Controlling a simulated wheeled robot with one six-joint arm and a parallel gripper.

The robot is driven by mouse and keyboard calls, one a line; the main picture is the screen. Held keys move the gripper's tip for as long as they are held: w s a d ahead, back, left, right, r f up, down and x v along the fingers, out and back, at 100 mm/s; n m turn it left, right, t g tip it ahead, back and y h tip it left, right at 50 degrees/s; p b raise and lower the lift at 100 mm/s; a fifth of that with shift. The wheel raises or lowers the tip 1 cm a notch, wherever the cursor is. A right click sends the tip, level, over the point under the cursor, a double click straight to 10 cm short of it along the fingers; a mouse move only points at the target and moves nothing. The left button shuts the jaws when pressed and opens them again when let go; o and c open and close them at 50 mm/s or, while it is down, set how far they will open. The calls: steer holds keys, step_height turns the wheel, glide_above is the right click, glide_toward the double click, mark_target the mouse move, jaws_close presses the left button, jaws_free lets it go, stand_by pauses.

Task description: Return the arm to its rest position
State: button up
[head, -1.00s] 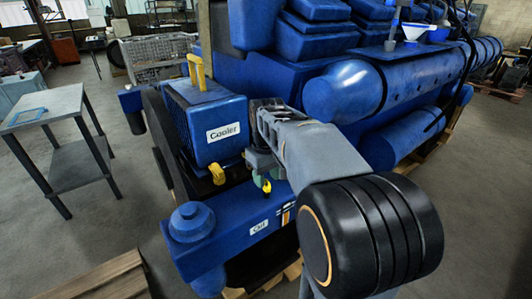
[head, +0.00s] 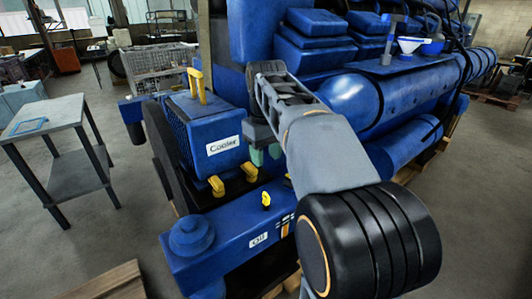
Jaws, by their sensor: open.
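My arm reaches up from the lower right, with a grey forearm and a large black joint in front. My gripper (head: 265,155) is at its far end, with green fingertips pointing down and apart. Nothing shows between them. The gripper is just right of the blue box labelled Cooler (head: 208,132), above a blue beam labelled Oil (head: 240,240). Whether it touches the engine cannot be told. The forearm hides part of the engine behind it.
The large blue engine (head: 350,95) fills the middle and right. Yellow handles (head: 250,172) and a yellow dipstick handle (head: 266,200) stick out near the gripper. A grey table (head: 50,115) stands at the left, with clear floor around it. A wooden pallet (head: 108,282) lies front left.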

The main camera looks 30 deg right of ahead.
stand_by(0.3)
steer(key=s+a+f+t+p, duration=0.1)
steer(key=s+a+f, duration=0.3)
steer(key=f, duration=0.3)
steer(key=s+a+f+m+t+p, duration=0.1)
steer(key=s+a+f+t, duration=0.1)
steer(key=s+a+f, duration=0.3)
step_height(320, 180, down, 2)
steer(key=shift+s+a+f+t, duration=0.1)
steer(key=shift+s+a+t, duration=0.1)
steer(key=shift+s+t, duration=0.1)
